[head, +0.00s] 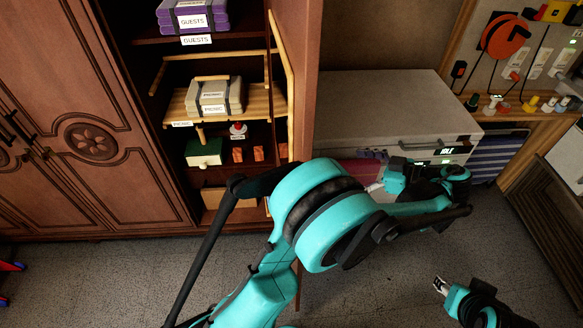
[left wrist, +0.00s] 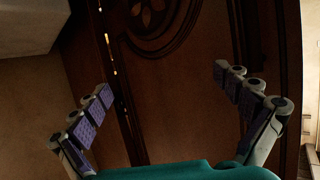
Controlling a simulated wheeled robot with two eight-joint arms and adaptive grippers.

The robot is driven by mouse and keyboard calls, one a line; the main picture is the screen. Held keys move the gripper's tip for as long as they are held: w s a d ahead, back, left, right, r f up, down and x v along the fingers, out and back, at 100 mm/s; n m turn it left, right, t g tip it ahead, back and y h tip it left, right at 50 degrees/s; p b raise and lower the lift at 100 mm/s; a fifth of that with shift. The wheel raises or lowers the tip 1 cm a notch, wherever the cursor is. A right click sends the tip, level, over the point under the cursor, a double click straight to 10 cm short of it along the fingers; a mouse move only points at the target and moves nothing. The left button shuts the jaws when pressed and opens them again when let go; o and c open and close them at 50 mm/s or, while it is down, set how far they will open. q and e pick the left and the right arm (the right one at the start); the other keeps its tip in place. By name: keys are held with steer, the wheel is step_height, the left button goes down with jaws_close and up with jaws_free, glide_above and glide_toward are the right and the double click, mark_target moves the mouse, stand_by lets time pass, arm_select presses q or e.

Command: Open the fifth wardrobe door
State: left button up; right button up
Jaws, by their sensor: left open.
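The open wardrobe door (head: 305,75) is dark reddish brown and stands out from the wardrobe's right end, seen nearly edge-on in the head view. Its lower part is mostly hidden behind my left arm. In the left wrist view a brown carved door face (left wrist: 185,85) shows beyond the fingers. My left gripper (head: 375,187) is on the right side of this door and points left at it. Its fingers (left wrist: 168,100) are spread and empty; whether they touch the door cannot be told. My right gripper (head: 440,286) is low at the right, its jaw unclear.
Shelves behind the doorway hold purple bundles (head: 192,14), grey bundles (head: 214,97) and a green box (head: 205,152). Carved doors (head: 95,140) at the left are closed. A white chest (head: 385,105) stands right of the wardrobe. Grey floor (head: 370,285) is clear in front.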

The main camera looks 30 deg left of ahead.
arm_select(q)
steer(key=b+x, duration=0.1)
steer(key=x, duration=0.8)
steer(key=shift+a+b, duration=0.3)
steer(key=shift+b, duration=0.05)
steer(key=shift+s+d, duration=0.1)
steer(key=p+v, duration=0.2)
steer(key=v, duration=0.7)
steer(key=shift+d+r, duration=0.15)
steer(key=shift+d, duration=0.25)
